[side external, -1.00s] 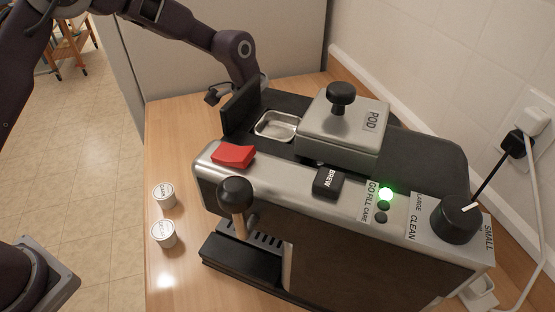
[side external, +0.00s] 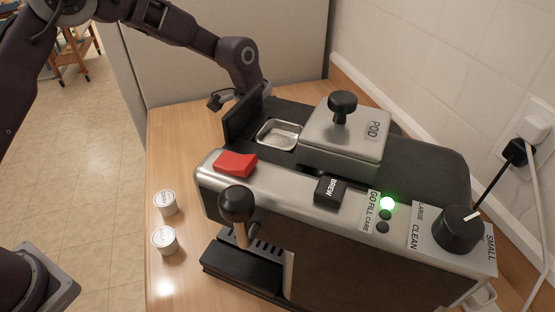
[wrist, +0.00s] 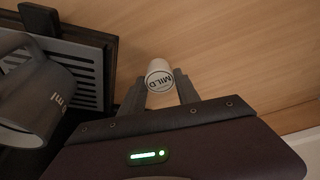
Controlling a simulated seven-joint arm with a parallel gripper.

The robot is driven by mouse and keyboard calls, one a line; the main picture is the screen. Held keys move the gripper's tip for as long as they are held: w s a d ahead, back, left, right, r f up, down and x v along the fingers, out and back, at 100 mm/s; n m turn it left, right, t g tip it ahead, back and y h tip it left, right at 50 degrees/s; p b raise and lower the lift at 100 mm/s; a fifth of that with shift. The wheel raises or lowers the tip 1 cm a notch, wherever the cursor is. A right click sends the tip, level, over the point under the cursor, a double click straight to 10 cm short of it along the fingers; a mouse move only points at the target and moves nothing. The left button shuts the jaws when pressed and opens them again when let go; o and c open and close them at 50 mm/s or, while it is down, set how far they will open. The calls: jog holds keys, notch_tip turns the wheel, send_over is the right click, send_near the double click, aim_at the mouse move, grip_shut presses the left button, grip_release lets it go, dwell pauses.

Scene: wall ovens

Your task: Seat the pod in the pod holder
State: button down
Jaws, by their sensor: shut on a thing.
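A white pod marked MILD (wrist: 159,80) sits between the two fingertips of my gripper (wrist: 158,88) in the wrist view. The gripper is shut on it. The wood counter shows behind the pod. In the side external view, my forearm reaches behind the coffee machine (side external: 330,228), which hides the gripper and the held pod. A metal-lined open recess (side external: 279,135) is on the machine's top, left of a square lid marked POD (side external: 342,145). I cannot tell which part is the pod holder; anything under the lid is hidden.
Two other white pods (side external: 165,203) (side external: 164,240) stand on the counter left of the machine. A grey mug (wrist: 35,95) and a slotted tray (wrist: 88,75) lie left of my gripper in the wrist view. A wall stands right, with a plug and cord (side external: 518,152).

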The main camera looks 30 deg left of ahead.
notch_tip(320, 180, up, 16)
jog(key=s+d+r+m+g, duration=0.1)
jog(key=s+d+r+m, duration=0.3)
jog(key=s+r, duration=0.35)
jog(key=s+d+r+m+g, duration=0.1)
jog(key=s+d+r+m, duration=0.25)
jog(key=s+r, duration=0.45)
jog(key=shift+m, duration=0.55)
jog(key=f, duration=0.3)
jog(key=w+f, duration=0.1)
jog(key=f, duration=0.5)
jog(key=shift+w+a, duration=0.1)
jog(key=shift+w, duration=0.05)
jog(key=shift+h, duration=0.3)
jog(key=c, duration=0.9)
grip_release()
jog(key=shift+f, duration=0.1)
